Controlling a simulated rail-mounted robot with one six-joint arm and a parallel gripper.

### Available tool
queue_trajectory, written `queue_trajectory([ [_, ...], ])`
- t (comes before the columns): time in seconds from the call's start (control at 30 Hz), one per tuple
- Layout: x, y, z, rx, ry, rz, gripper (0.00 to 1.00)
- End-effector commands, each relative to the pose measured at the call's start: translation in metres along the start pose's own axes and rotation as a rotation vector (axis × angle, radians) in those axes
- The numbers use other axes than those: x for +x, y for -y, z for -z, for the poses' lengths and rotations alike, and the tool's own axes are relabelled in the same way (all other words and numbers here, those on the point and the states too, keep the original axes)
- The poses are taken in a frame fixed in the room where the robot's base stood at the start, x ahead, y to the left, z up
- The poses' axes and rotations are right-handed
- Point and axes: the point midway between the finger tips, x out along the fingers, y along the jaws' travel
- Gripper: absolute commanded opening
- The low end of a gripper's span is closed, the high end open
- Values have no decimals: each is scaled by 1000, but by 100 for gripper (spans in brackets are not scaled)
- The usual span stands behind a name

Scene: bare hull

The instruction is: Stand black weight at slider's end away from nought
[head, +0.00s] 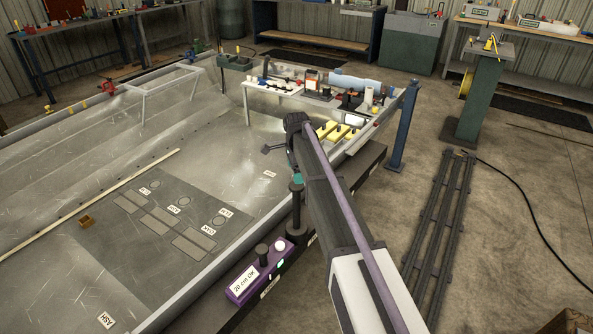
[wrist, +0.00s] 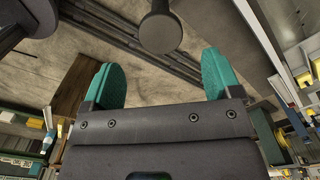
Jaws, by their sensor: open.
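A black post with a round knob (head: 297,190) and a wider foot stands on the dark rail along the hull's near edge. It may be the black weight. In the wrist view a dark round head on a stem (wrist: 160,32) shows beyond and between my fingertips, not clasped. My gripper (head: 295,170) is open, its teal fingers (wrist: 160,80) apart and empty, close to the post. A purple box (head: 250,283) labelled "20 cm OK" carries black knobs at the near end of the rail. I cannot tell which part is the slider, or where its nought is.
A dark plate (head: 165,220) with grey rectangles and labelled circles lies on the hull floor. A small brown block (head: 86,221) and a long pale strip (head: 100,202) lie left. A crowded white table (head: 300,92) stands behind. Most of the hull floor is bare.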

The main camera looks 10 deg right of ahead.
Motion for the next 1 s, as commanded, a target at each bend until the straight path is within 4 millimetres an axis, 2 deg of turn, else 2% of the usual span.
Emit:
queue_trajectory([
  [0.03,-21,0,0,0,0,0,84],
  [0.07,-24,0,0,0,0,0,84],
  [0.23,-26,0,0,0,0,0,84],
  [0.3,-24,-10,0,-31,0,0,84],
  [0.37,-24,-38,-1,-125,0,0,84],
  [0.47,-24,-124,-3,-452,0,-1,84],
  [0.5,-24,-166,-4,-621,0,-1,84],
  [0.6,-24,-259,-7,-1043,0,-1,84],
  [0.7,-24,-322,-8,-1361,-1,-1,84],
  [0.8,-24,-346,-9,-1520,-1,-1,84],
  [1.0,-24,-343,-9,-1549,0,-1,84],
])
